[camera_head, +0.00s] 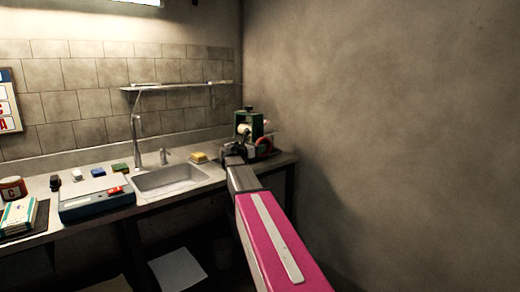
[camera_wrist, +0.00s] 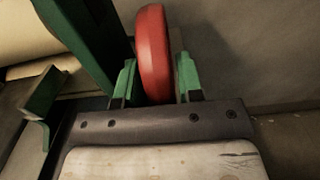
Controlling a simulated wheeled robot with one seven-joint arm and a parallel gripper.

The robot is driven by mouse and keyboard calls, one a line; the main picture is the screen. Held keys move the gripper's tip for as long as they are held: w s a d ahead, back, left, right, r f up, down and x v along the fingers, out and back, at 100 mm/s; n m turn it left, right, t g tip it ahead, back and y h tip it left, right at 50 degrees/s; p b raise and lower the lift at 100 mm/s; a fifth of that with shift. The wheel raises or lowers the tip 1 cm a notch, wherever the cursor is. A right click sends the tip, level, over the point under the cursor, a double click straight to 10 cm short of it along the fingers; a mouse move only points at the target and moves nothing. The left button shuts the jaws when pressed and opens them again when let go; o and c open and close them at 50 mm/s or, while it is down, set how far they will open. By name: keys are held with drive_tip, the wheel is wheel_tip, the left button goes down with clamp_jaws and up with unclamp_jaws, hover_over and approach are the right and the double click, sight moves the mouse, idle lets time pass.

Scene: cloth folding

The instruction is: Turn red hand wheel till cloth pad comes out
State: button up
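The red hand wheel (camera_wrist: 153,52) stands edge-on in the wrist view, in the upper middle. It is on the green-framed machine (camera_head: 249,122) at the right end of the counter; the wheel's red rim (camera_head: 264,146) shows small in the head view. My gripper (camera_wrist: 157,75) has its two light green fingers on either side of the wheel's near rim. The left finger looks close against the wheel, and a thin gap seems to show at the right one. Whether they grip it is unclear. A pale roll (camera_head: 244,129) sits in the machine. I make out no separate cloth pad.
A sink (camera_head: 170,180) and faucet (camera_head: 137,130) are left of the machine, with a yellow sponge-like block (camera_head: 199,157) between. A grey-blue case (camera_head: 95,198) stands farther left. A bare wall (camera_head: 390,100) rises close on the right.

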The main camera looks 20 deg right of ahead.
drive_tip(key=shift+w+d, duration=0.15)
drive_tip(key=shift+d, duration=0.3)
clamp_jaws()
drive_tip(key=shift+d+r+g+y, duration=0.1)
drive_tip(key=shift+r+g+y, duration=0.15)
drive_tip(key=shift+y, duration=0.45)
drive_tip(key=shift+r+g+y, duration=0.1)
drive_tip(key=shift+g+y, duration=0.15)
drive_tip(key=shift+y, duration=0.45)
drive_tip(key=shift+r+g+y, duration=0.1)
drive_tip(key=shift+g+y, duration=0.2)
drive_tip(key=shift+y, duration=0.4)
